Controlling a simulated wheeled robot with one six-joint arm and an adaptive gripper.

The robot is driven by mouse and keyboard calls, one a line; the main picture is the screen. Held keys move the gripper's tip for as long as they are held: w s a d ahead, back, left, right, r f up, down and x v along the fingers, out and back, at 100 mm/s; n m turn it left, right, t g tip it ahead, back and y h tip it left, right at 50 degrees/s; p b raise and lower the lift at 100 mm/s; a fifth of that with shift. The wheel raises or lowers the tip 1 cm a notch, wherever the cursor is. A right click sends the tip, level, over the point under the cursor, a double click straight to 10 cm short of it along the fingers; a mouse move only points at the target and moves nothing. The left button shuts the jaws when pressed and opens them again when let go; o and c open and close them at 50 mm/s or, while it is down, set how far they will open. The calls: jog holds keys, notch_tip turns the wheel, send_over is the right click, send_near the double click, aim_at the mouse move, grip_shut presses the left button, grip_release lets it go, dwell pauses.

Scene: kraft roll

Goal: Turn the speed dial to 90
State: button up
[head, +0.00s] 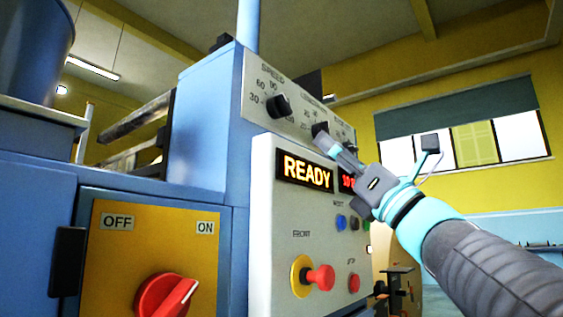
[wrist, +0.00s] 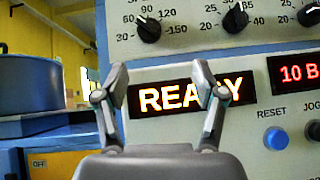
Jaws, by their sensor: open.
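The speed dial (head: 278,105) is a black knob on the sloping grey panel under the word SPEED. It also shows in the wrist view (wrist: 149,30), top left of centre, ringed by the numbers 30 to 150. Its pale mark seems to point up and slightly left, near 60 to 90; I cannot read it exactly. My gripper (head: 327,142) is in front of the panel, to the right of and below the speed dial in the head view. In the wrist view its fingers (wrist: 160,84) are spread apart and empty, below the dial, with the READY display behind them.
A second black knob (wrist: 235,20) is right of the speed dial, and a third (wrist: 309,14) is at the right edge. Below are a READY display (head: 306,171), a red button (head: 320,277) and a red ON/OFF switch (head: 166,296). A blue reset button (wrist: 276,138) is lower right.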

aim_at(284, 109)
jog(key=w+a+r+n+p, duration=0.1)
jog(key=a+r, duration=0.1)
jog(key=r, duration=0.1)
jog(key=w+a+r+g+y+p, duration=0.1)
jog(key=w+a+r+p, duration=0.1)
jog(key=a+r, duration=0.1)
jog(key=w+a+r+n+p, duration=0.1)
jog(key=w+a+r, duration=0.1)
jog(key=a+r, duration=0.1)
jog(key=shift+w+a+r+n+g+p, duration=0.2)
jog(key=shift+a+r+n+g+p, duration=0.15)
jog(key=shift+r, duration=0.2)
jog(key=shift+d, duration=0.1)
jog(key=c, duration=1.1)
